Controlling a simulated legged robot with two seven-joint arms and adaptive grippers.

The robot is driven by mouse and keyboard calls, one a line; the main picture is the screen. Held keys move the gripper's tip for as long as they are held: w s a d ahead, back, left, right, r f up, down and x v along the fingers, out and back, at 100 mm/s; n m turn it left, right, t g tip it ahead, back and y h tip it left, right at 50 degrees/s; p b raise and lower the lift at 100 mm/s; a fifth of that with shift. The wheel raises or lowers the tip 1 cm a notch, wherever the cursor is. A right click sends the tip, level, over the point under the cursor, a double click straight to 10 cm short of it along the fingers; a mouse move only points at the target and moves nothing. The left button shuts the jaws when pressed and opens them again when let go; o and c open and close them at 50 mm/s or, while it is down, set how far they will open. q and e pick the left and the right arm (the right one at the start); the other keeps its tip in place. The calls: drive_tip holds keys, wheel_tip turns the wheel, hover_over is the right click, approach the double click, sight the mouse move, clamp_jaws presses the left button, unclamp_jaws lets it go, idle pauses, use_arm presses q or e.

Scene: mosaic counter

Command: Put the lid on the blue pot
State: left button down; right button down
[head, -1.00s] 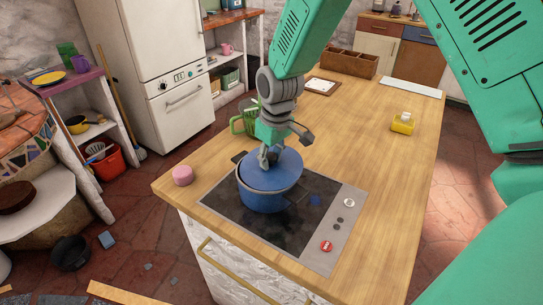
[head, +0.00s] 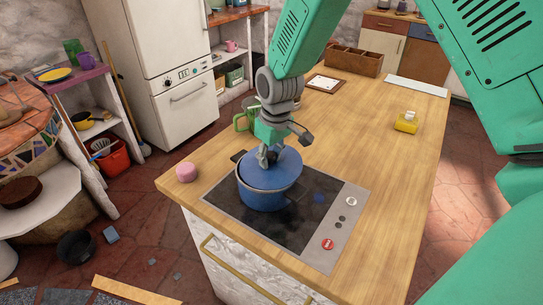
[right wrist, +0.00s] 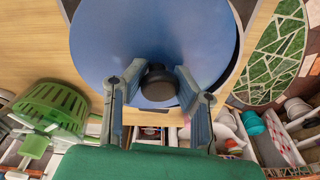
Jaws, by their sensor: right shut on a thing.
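The blue pot (head: 258,199) stands on the black cooktop near the counter's front left. The blue lid (head: 281,171) lies over the pot's mouth. A sliver of rim shows beside it in the right wrist view, so it looks slightly off centre; I cannot tell whether it is fully seated. My right gripper (head: 268,157) comes down from above and is shut on the lid's knob. My left gripper is not in view.
The cooktop (head: 310,215) has a red button (head: 328,244) at its right. A pink round thing (head: 186,172) sits left of the pot. A green rack-like object (head: 241,121) stands behind it. A yellow item (head: 407,122) lies far right.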

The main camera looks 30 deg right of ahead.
drive_tip(key=shift+s+a+f, duration=0.1)
drive_tip(key=shift+s+f, duration=0.05)
drive_tip(key=c, duration=1.5)
unclamp_jaws()
drive_tip(key=o, duration=0.3)
drive_tip(key=shift+a, duration=0.1)
drive_tip(key=o, duration=0.6)
drive_tip(key=shift+c, duration=0.2)
drive_tip(key=shift+d, duration=0.2)
